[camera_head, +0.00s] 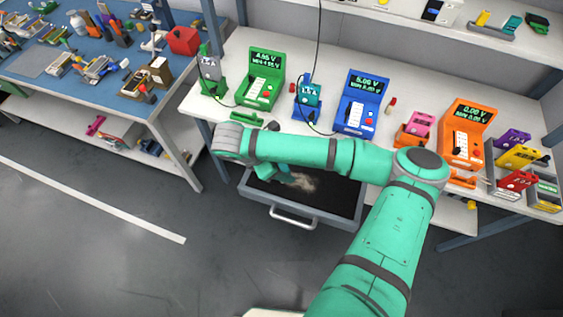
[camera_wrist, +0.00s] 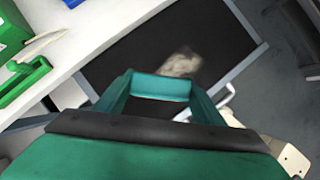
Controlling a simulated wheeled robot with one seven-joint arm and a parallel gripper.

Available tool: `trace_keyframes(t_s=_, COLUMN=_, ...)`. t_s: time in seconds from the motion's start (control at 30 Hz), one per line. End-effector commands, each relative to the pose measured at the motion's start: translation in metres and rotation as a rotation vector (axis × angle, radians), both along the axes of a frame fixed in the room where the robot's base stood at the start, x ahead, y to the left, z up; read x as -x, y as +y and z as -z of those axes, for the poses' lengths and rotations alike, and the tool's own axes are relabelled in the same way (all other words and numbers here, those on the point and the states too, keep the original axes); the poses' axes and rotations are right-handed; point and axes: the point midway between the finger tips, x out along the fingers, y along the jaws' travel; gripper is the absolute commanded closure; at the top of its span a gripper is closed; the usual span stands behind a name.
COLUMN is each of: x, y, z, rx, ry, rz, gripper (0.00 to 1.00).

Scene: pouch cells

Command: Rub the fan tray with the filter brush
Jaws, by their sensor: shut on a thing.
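The fan tray (camera_head: 340,197) is a pulled-out, drawer-like tray below the bench, with a dark inside, grey rim and front handle. A pale dusty patch lies on its dark surface, and the tray also fills the middle of the wrist view (camera_wrist: 115,65). My gripper (camera_head: 283,178) is over the left part of the tray, beside the patch. In the wrist view my gripper (camera_wrist: 160,86) is shut, with a lighter teal bar between its fingers. I take this to be the filter brush, but its bristles are hidden. Contact with the tray cannot be told.
The white bench (camera_head: 225,103) above the tray carries a green meter (camera_head: 262,85), a blue meter (camera_head: 362,103) and an orange meter (camera_head: 466,133). A blue-topped bench (camera_head: 45,62) with tools stands at left. Grey floor is clear in front.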

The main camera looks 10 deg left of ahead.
Motion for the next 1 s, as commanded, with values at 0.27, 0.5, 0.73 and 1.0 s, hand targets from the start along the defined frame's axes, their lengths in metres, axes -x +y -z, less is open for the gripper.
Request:
trace_keyframes(t_s=0.27, x=0.0, y=0.003, z=-0.025, rx=0.0, ry=0.0, rz=-0.007, gripper=0.59)
trace_keyframes(t_s=0.5, x=0.001, y=0.004, z=-0.031, rx=0.0, ry=0.0, rz=-0.008, gripper=0.59)
trace_keyframes(t_s=0.73, x=0.001, y=0.004, z=-0.031, rx=0.0, ry=0.001, rz=-0.008, gripper=0.59)
trace_keyframes(t_s=1.0, x=-0.001, y=0.003, z=-0.03, rx=0.0, ry=0.001, rz=0.011, gripper=0.59)
